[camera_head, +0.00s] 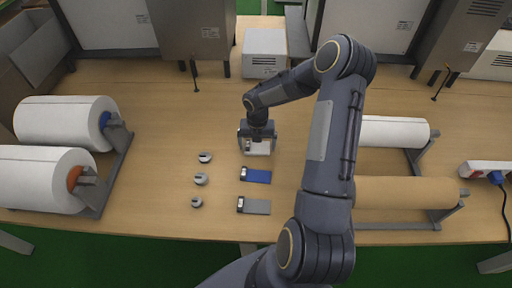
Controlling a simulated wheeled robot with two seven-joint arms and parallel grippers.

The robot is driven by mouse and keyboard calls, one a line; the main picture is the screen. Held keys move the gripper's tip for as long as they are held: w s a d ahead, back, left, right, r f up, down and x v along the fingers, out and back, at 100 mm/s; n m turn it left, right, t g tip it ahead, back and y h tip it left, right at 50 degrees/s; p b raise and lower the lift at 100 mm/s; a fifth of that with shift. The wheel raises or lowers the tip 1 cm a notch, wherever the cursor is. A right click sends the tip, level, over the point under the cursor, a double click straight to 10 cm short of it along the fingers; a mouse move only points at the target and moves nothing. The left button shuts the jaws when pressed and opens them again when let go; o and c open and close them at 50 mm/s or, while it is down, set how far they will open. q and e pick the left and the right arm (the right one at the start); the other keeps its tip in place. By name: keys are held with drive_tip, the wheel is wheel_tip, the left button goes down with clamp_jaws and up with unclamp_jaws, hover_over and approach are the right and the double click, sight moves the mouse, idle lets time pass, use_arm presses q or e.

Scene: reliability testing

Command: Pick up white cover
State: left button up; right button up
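My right gripper (257,146) points down at the middle of the wooden table, at the top of a short column of flat pieces. A pale, whitish piece, perhaps the white cover (258,150), shows right at its fingers and is partly hidden by them. I cannot tell whether the fingers are closed on it or only around it. Below it in the picture lie a blue cover (259,176) and a grey cover (258,207), both flat on the table. My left gripper is not in view.
Several small round grey pieces (200,179) stand left of the covers. White rolls (60,122) on a stand are at the left; a white roll (395,132) and a brown roll (408,192) are at the right. Metal boxes (193,28) line the back. A power strip (485,168) lies far right.

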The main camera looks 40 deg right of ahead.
sight(257, 147)
drive_tip(key=c, duration=0.7)
drive_tip(key=shift+r, duration=0.1)
drive_tip(key=shift+r+p, duration=0.55)
wheel_tip(257, 147, up, 2)
drive_tip(key=shift+r+p, duration=0.25)
drive_tip(key=shift+p, duration=0.85)
drive_tip(key=w+a+r+p, duration=0.2)
drive_tip(key=w+a+r, duration=0.2)
drive_tip(key=w+a, duration=0.1)
drive_tip(key=w+a+r+p, duration=0.3)
drive_tip(key=w+a+r, duration=0.2)
drive_tip(key=shift+r, duration=0.15)
